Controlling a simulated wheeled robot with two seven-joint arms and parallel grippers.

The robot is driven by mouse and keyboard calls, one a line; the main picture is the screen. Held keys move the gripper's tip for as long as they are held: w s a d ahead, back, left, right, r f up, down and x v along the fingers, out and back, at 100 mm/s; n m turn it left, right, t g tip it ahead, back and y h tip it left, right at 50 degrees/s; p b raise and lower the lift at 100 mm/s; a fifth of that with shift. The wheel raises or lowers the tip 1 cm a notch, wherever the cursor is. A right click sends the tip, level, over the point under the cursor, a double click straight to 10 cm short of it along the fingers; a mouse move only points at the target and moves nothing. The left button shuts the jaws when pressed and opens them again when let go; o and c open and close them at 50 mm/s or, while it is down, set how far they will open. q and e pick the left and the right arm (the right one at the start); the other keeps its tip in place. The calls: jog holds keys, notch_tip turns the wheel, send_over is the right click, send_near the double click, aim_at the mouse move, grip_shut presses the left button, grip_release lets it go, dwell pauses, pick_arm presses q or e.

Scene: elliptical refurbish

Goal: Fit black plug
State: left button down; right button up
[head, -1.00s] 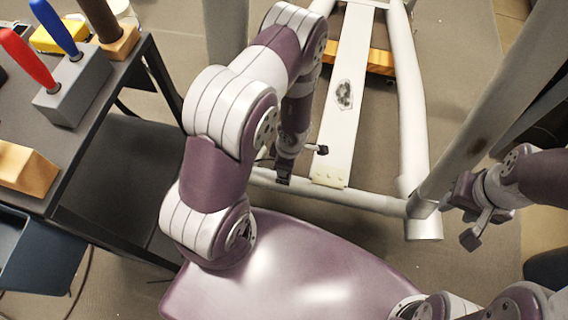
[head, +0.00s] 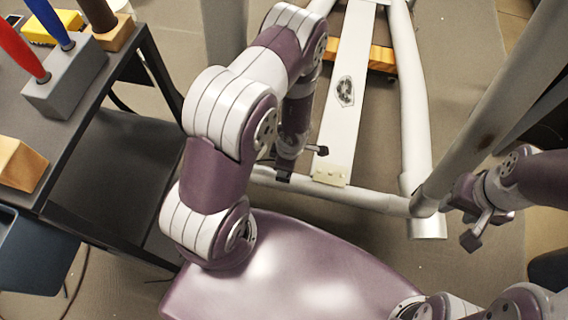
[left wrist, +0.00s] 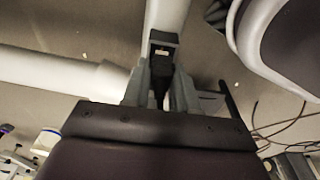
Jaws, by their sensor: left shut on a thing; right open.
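My left gripper (left wrist: 160,88) is shut on a black plug (left wrist: 163,42), a dark block with a small pale mark, seen between the fingers in the left wrist view. In the head view my left gripper (head: 284,174) points down close to the near cross tube of the pale elliptical frame (head: 340,195). Contact between plug and tube cannot be told. In the left wrist view a pale tube (left wrist: 168,14) runs away behind the plug, and another tube (left wrist: 60,80) ends left of the fingers. My right gripper (head: 474,222) is open and empty beside the frame's right corner.
A dark table (head: 120,60) at the left carries a grey block (head: 66,88) with red and blue handled tools, and wooden blocks (head: 20,165). A blue bin (head: 35,255) is below. A thick slanted post (head: 500,100) stands close to my right arm. Thin cables (left wrist: 275,130) lie on the floor.

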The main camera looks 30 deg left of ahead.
pick_arm(q)
jog(key=shift+f+b, duration=0.5)
jog(key=shift+f, duration=0.15)
dwell(0.6)
jog(key=c, duration=0.8)
grip_release()
notch_tip(320, 180, up, 12)
jog(key=d+p, duration=0.1)
jog(key=p, duration=0.7)
jog(key=shift+w+d, duration=0.2)
